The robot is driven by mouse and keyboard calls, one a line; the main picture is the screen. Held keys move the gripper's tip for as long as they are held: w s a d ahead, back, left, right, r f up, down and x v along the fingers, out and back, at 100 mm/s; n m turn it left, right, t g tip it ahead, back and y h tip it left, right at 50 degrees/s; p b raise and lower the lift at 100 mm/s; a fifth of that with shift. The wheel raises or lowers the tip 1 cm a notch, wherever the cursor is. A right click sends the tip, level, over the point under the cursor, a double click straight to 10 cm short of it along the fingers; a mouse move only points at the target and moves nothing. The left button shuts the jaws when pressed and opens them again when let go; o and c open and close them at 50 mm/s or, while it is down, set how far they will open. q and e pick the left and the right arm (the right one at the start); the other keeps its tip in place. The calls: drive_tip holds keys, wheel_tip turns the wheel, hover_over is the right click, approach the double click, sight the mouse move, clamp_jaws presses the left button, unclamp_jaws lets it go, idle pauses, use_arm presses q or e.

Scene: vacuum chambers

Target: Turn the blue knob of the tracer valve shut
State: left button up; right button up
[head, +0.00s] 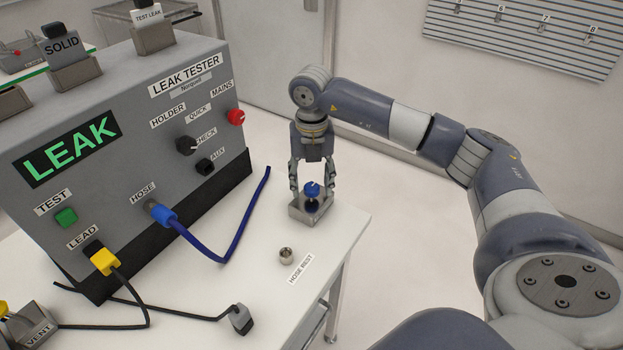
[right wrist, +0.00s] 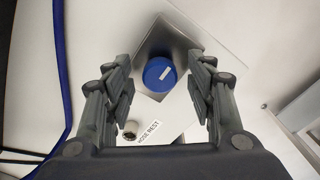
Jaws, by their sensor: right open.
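The blue knob (head: 312,189) of the tracer valve stands on a grey metal block (head: 297,213) near the right edge of the white table. The knob also shows in the right wrist view (right wrist: 160,74), round and blue with a white mark on its top. My right gripper (head: 311,184) points down over the block. In the right wrist view its open fingers (right wrist: 160,92) stand on either side of the knob, with a gap on each side. My left gripper is not in either view.
The leak tester (head: 125,120) stands left of the block and its display reads LEAK. A blue hose (head: 240,235) runs over the table between them. A small metal fitting (head: 286,255) sits near the HOSE REST label (head: 301,268). The table's right edge is close to the block.

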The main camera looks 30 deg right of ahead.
drive_tip(key=c, duration=1.1)
drive_tip(key=shift+o, duration=0.2)
drive_tip(key=shift+n+b, duration=0.3)
drive_tip(key=shift+n, duration=0.1)
drive_tip(key=n+b, duration=0.1)
drive_tip(key=n, duration=0.2)
drive_tip(key=n+b, duration=0.2)
drive_tip(key=n, duration=0.3)
drive_tip(key=shift+a, duration=0.1)
drive_tip(key=n+b, duration=0.1)
drive_tip(key=n, duration=0.4)
drive_tip(key=shift+b, duration=0.35)
drive_tip(key=shift+a+n+b, duration=0.1)
drive_tip(key=shift+n+b, duration=0.35)
drive_tip(key=shift+n, duration=1.55)
